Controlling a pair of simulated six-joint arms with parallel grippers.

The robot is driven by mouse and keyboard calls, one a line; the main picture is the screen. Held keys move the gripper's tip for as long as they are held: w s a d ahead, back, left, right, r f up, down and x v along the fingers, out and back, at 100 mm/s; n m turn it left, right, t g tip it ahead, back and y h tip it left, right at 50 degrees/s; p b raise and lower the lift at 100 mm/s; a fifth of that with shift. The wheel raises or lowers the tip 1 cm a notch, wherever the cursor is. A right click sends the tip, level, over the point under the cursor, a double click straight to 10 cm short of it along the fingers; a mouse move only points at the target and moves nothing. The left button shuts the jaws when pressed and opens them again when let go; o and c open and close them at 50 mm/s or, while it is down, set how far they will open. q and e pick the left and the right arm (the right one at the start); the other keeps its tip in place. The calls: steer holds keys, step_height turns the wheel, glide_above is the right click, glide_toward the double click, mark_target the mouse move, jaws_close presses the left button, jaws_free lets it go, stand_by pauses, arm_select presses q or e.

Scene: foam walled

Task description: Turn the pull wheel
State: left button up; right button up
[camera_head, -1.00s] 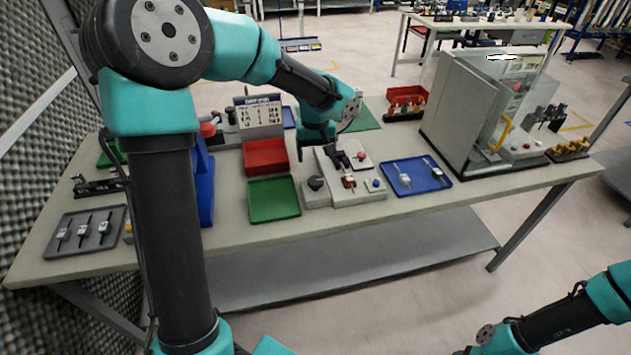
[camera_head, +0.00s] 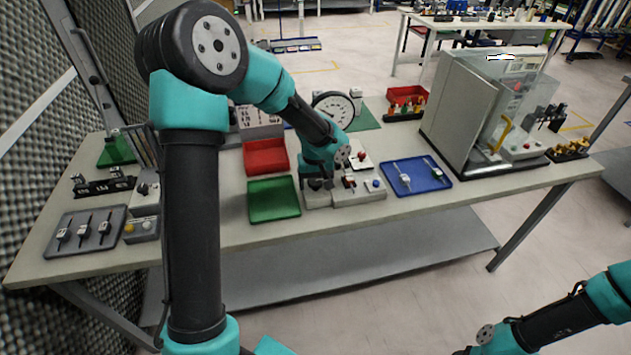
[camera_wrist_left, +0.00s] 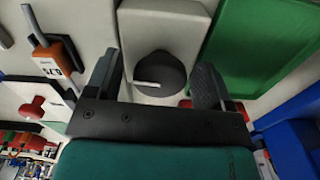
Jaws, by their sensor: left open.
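The wheel appears to be the dark round knob (camera_wrist_left: 162,72) with a white pointer mark, set on a light grey block (camera_wrist_left: 178,32) in the left wrist view. My left gripper (camera_wrist_left: 157,77) is open, with one finger on each side of the knob. I cannot tell whether either finger touches it. In the head view my left gripper (camera_head: 318,178) is low over the left end of the grey fixture (camera_head: 345,197) and largely hides the knob. Of my right arm only links show at the lower right; its gripper is out of view.
A green tray (camera_head: 273,213) and a red bin (camera_head: 265,157) lie left of the fixture. A blue tray (camera_head: 440,183) with parts lies to its right. A dial gauge (camera_head: 334,108) stands behind, and a grey clear-fronted machine (camera_head: 465,115) stands farther right.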

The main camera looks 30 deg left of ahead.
arm_select(q)
steer(key=shift+c, duration=0.3)
steer(key=c, duration=0.9)
steer(key=shift+o, duration=0.2)
steer(key=shift+m, duration=0.4)
steer(key=m, duration=1.4)
